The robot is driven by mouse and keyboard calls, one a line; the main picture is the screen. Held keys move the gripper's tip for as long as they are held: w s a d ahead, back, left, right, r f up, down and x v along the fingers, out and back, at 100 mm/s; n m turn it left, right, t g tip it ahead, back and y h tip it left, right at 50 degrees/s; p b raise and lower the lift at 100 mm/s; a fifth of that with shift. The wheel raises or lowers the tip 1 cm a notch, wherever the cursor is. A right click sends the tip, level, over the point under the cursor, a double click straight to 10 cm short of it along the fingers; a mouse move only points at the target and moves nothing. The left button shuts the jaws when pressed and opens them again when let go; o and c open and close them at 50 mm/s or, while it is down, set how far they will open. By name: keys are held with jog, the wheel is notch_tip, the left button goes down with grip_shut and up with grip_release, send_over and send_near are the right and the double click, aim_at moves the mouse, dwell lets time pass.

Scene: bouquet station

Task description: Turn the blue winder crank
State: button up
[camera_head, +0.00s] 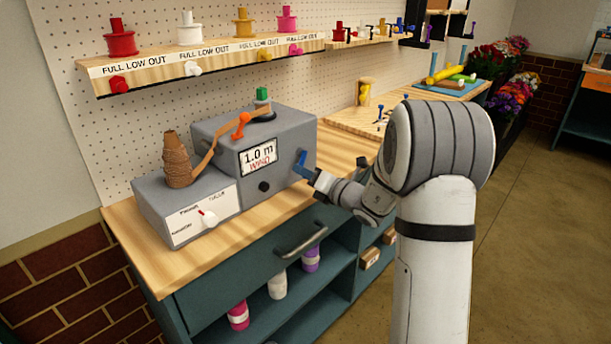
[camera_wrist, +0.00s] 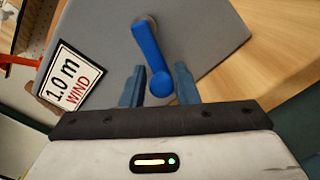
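The blue winder crank (camera_head: 301,163) is on the right side face of the grey winder box (camera_head: 225,132). In the wrist view the crank arm (camera_wrist: 150,45) runs from a round hub down to a rounded knob (camera_wrist: 162,84). My gripper (camera_wrist: 159,84) is open, with the knob between its two blue-grey fingers and visible gaps on both sides. In the head view my gripper (camera_head: 309,178) is close to the crank and partly covers its lower end. The winder's front label (camera_head: 259,157) reads "1.0 m WIND". I cannot tell how deep the fingers reach past the knob.
A lower grey box (camera_head: 187,212) with a switch and a brown cone of cord (camera_head: 176,160) stands left of the winder. The wooden worktop (camera_head: 262,215) is bare in front. A shelf with spools (camera_head: 205,60) hangs above. A drawer handle (camera_head: 301,239) sticks out below.

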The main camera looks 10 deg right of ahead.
jog(key=o, duration=0.3)
jog(key=shift+f, duration=0.15)
jog(key=shift+s, duration=0.1)
jog(key=v, duration=0.7)
jog(key=shift+s+d, duration=0.2)
jog(key=shift+s, duration=0.05)
jog(key=s+a+r+n+g+p, duration=0.25)
jog(key=s+a+n+g, duration=0.35)
jog(key=s+n, duration=0.35)
jog(key=s+a+r+n+g+p, duration=0.1)
jog(key=s+a+n+g+p, duration=0.2)
jog(key=s+a+n+g, duration=0.5)
jog(key=s+d+r+n+t+h+p, duration=0.1)
jog(key=s+d+n+h, duration=0.4)
jog(key=n, duration=0.5)
jog(key=s+d+r+n+t+h+p, duration=0.1)
jog(key=s+d+r+n+h+p, duration=0.1)
jog(key=s+d+n+h, duration=0.3)
jog(key=s+d+n, duration=0.1)
jog(key=s+n, duration=0.2)
jog(key=n, duration=0.2)
jog(key=shift+r+h+p, duration=0.15)
jog(key=shift+h+p, duration=0.15)
jog(key=shift+p, duration=0.1)
